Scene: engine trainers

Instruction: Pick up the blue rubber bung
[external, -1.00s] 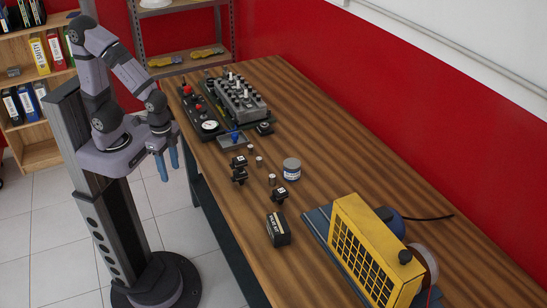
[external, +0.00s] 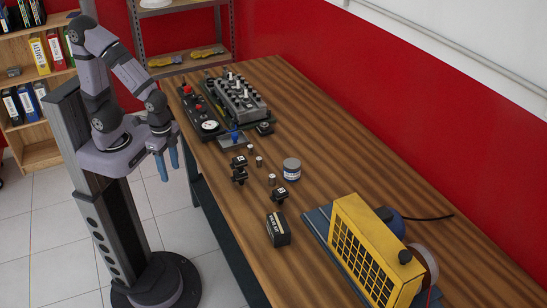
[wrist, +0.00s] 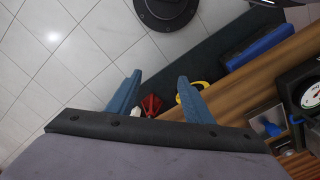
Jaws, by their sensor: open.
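The small blue bung (external: 234,135) stands on a small grey tray (external: 225,142) at the near edge of the dark engine trainer. In the wrist view a blue piece that looks like the bung (wrist: 271,127) shows at the lower right, beside a gauge. My gripper (external: 167,165) hangs off the left side of the bench, over the floor, apart from the bung and to its left. Its two blue fingers (wrist: 160,82) are spread and nothing is between their tips.
The trainer (external: 240,98) with its gauge stands behind the tray. Small black blocks (external: 239,168), metal cylinders, a blue-and-white tin (external: 291,168) and a black box (external: 278,229) lie nearer. A yellow grilled machine (external: 365,250) fills the front right. The bench's right middle is clear.

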